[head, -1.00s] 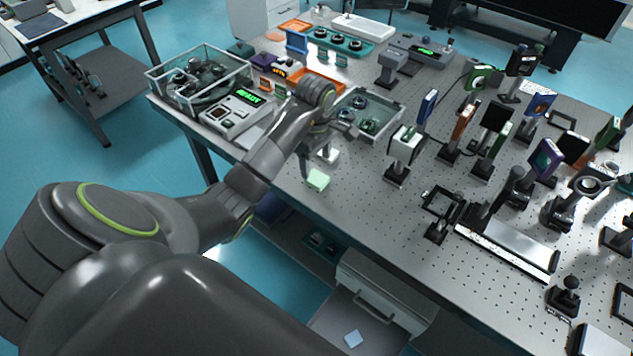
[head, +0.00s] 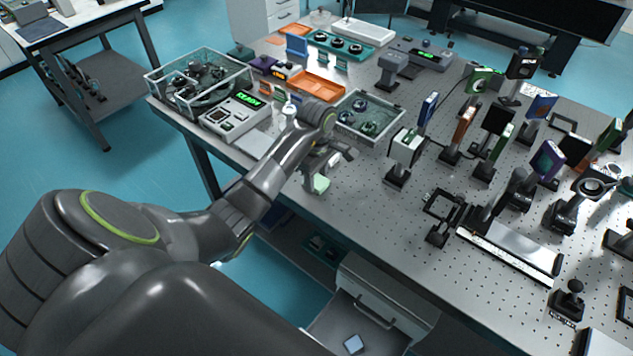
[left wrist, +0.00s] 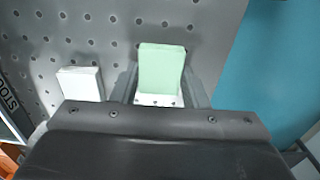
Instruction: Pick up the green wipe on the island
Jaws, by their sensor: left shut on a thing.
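The green wipe (head: 320,184) is a small pale green block near the front edge of the island (head: 345,205). My left gripper (head: 313,172) reaches down over it from the left and is shut on it. In the left wrist view the green wipe (left wrist: 161,70) sits between the two fingers of my left gripper (left wrist: 160,88), one on each side. I cannot tell whether the wipe still touches the perforated top. My right gripper is not in view.
A white block (left wrist: 80,84) lies just left of the fingers in the left wrist view. A glass-walled bin (head: 368,115) stands behind the gripper, and a device with a green display (head: 236,115) stands to its left. Several optic mounts crowd the right. An open drawer (head: 372,318) is below.

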